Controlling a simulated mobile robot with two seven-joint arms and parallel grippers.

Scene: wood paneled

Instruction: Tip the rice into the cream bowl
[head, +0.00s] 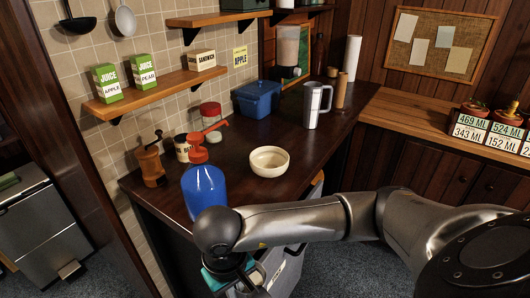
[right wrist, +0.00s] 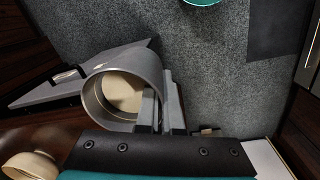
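The cream bowl (head: 269,161) stands upright on the dark counter, near its front edge. A pale bowl shape, likely the same bowl, shows at the lower left of the right wrist view (right wrist: 30,166). My right gripper (right wrist: 161,108) is closed on the rim of a grey round cup (right wrist: 97,102), one finger inside the wall and one outside. A flat beige fill, which looks like the rice (right wrist: 123,92), shows inside the cup. In the head view my right gripper (head: 238,278) is low in front of the counter, partly hidden by my arm. My left gripper is not in view.
A blue bottle with a red pump (head: 204,188) stands left of the bowl. Counter right of the bowl is clear.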

